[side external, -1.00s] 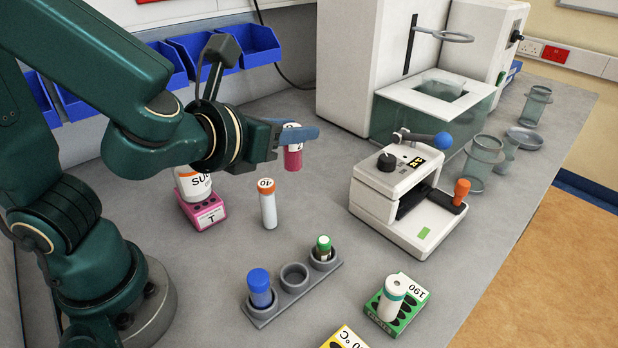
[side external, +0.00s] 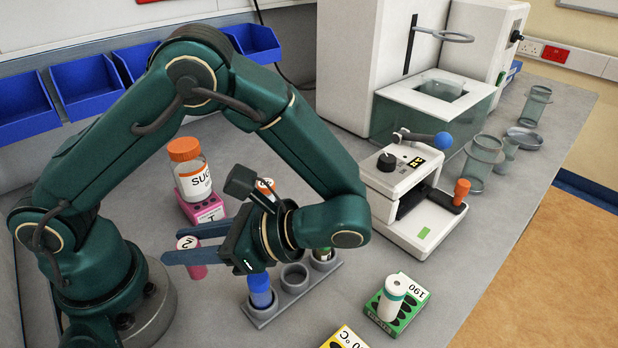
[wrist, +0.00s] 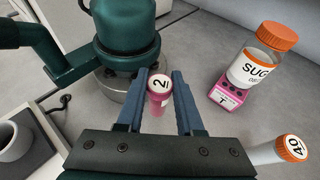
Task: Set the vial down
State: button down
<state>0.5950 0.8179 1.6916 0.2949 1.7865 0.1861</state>
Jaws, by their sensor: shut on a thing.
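The vial is pink with a white cap marked 2. It shows in the side view (side external: 197,271), at the left beside my arm's base, and in the wrist view (wrist: 158,98). My gripper (side external: 174,246) is shut on it, with one blue finger on each side of the vial near its top, as the wrist view also shows (wrist: 160,72). The vial looks about upright. The near finger hides part of its body, and I cannot tell whether its bottom touches the bench.
A sugar jar (side external: 192,178) stands on a pink block (side external: 204,211) behind. An orange-capped vial (wrist: 270,151) is close to my gripper. A grey rack (side external: 263,313) holds blue- and green-capped vials, its middle hole empty. A green block (side external: 410,312) holds a white vial.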

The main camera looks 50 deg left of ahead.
jog(key=s+d+r+n+g+h, duration=0.1)
jog(key=d+n+g+h, duration=0.4)
jog(key=d+n+h, duration=0.55)
jog(key=w+d+r+n+t+h, duration=0.35)
jog(key=w+n+h, duration=0.35)
jog(key=n+h, duration=0.25)
jog(key=w+a+r+n+t+h, duration=0.1)
jog(key=w+a+n+t, duration=0.55)
jog(key=w+t, duration=0.2)
jog(key=w+a+r+n+t+h, duration=0.1)
jog(key=w+a+n+t, duration=0.4)
jog(key=w+n+t, duration=0.35)
jog(key=shift+w+d+f, duration=0.2)
jog(key=shift+d+f, duration=2.55)
jog(key=shift+f, duration=0.05)
jog(key=shift+w+d+f, duration=0.2)
jog(key=shift+d+f, duration=2.5)
jog(key=shift+f, duration=0.1)
